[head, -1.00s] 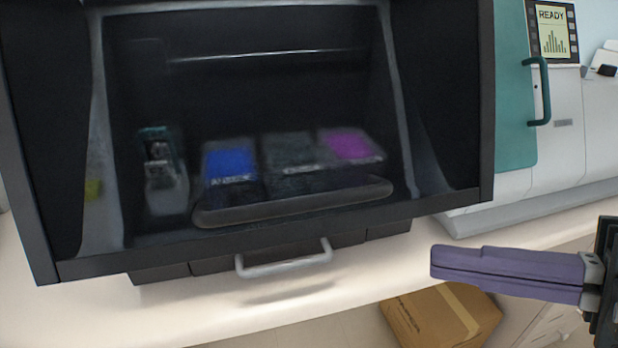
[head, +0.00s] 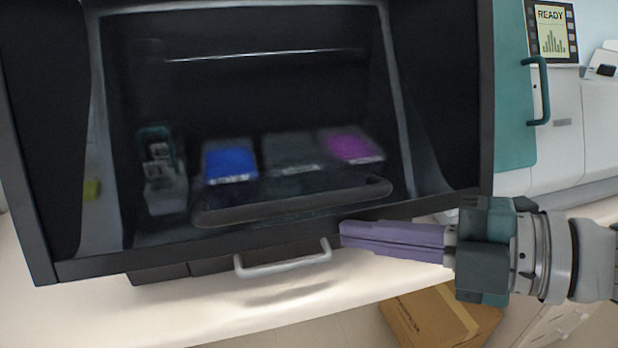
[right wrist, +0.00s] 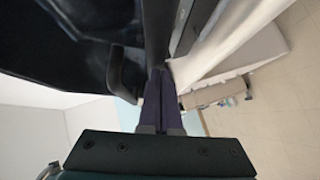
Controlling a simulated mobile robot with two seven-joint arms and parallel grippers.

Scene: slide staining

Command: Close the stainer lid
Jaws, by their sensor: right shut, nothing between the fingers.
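The stainer (head: 40,262) is a large dark cabinet with a dark see-through front, the lid (head: 270,100). Through it I see a blue, a dark and a magenta tray and a slide rack at the left. A dark bar handle (head: 290,206) runs across the lower front. A light grey handle (head: 285,262) sits below the front edge. My right gripper (head: 343,233) is shut and empty, its purple fingers pointing left just right of the grey handle; I cannot tell if they touch the cabinet. In the right wrist view the shut fingers (right wrist: 161,72) lie beside a dark handle (right wrist: 122,75). My left gripper is out of view.
A white and teal machine (head: 515,100) with a READY screen stands at the right. The pale bench top (head: 200,315) is clear in front of the stainer. A cardboard box (head: 435,315) sits below the bench edge.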

